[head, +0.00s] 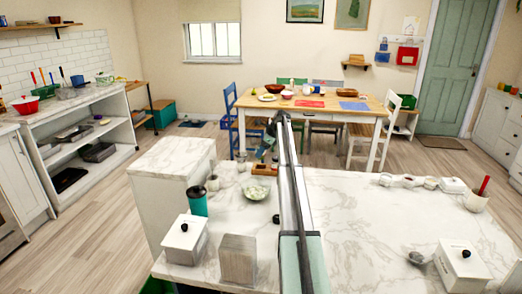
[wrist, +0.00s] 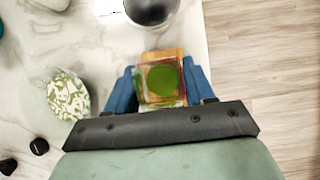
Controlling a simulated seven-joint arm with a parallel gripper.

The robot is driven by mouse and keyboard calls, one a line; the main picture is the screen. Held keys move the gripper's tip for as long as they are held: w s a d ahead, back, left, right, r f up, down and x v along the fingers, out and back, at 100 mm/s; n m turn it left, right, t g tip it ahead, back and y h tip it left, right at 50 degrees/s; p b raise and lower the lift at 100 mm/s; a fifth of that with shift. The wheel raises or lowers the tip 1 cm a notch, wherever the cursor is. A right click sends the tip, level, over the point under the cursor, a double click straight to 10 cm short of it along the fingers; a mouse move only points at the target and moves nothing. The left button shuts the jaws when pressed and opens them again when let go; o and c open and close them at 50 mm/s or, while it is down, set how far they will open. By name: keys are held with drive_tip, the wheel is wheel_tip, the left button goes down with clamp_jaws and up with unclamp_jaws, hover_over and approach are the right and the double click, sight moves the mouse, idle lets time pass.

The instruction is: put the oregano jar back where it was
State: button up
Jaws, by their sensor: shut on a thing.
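My gripper (wrist: 161,88) has blue fingers, one on each side of a small square clear jar with green contents, which I take as the oregano jar (wrist: 163,78). It is shut on the jar. No label is readable. An orange-brown wooden piece (wrist: 166,54) shows just behind the jar, apparently part of the small wooden rack (head: 265,170) on the marble counter in the head view. My gripper (head: 268,148) is small there, just above the rack. I cannot tell whether the jar touches the rack.
A bowl with pale green bits (wrist: 68,97) stands left of the gripper; it also shows in the head view (head: 256,190). A dark round vessel (wrist: 150,8) is at the wrist view's top. A teal tumbler (head: 197,201) and white canister (head: 186,240) stand left. The counter's edge lies right of the jar.

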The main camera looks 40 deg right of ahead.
drive_tip(key=shift+f, duration=2.95)
drive_tip(key=shift+f, duration=0.2)
